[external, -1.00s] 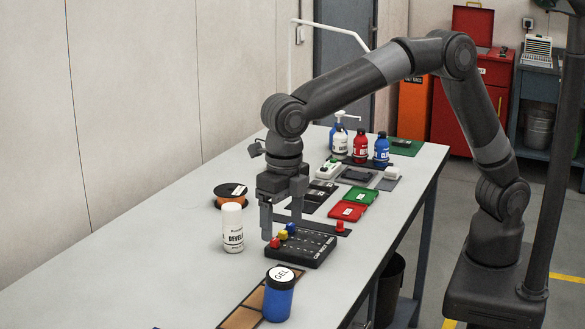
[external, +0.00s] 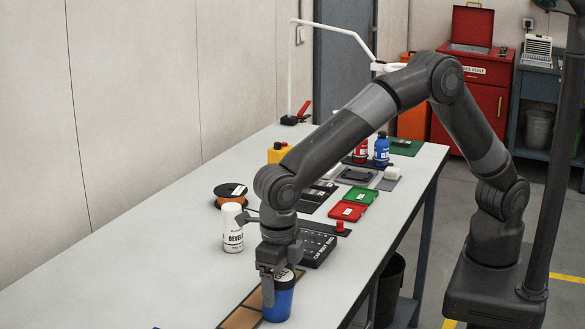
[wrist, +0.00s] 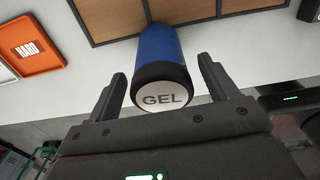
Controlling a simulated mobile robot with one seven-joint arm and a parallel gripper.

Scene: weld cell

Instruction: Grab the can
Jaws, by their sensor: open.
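A blue can (external: 279,304) with a dark lid stands upright near the front of the table. Its lid reads GEL in the wrist view (wrist: 165,97). My gripper (external: 281,284) is above the can with its fingers pointing down, level with the can's upper part. In the wrist view the open fingers (wrist: 162,72) lie on either side of the can, with gaps visible. A white DEVELO-labelled bottle or can (external: 233,230) stands upright to the left of my gripper.
A brown sectioned tray (external: 242,318) lies beside the blue can. A black control box (external: 318,248) and an orange spool (external: 229,195) lie farther back. An orange HARD tray (wrist: 30,50) shows in the wrist view. The table's left side is mostly clear.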

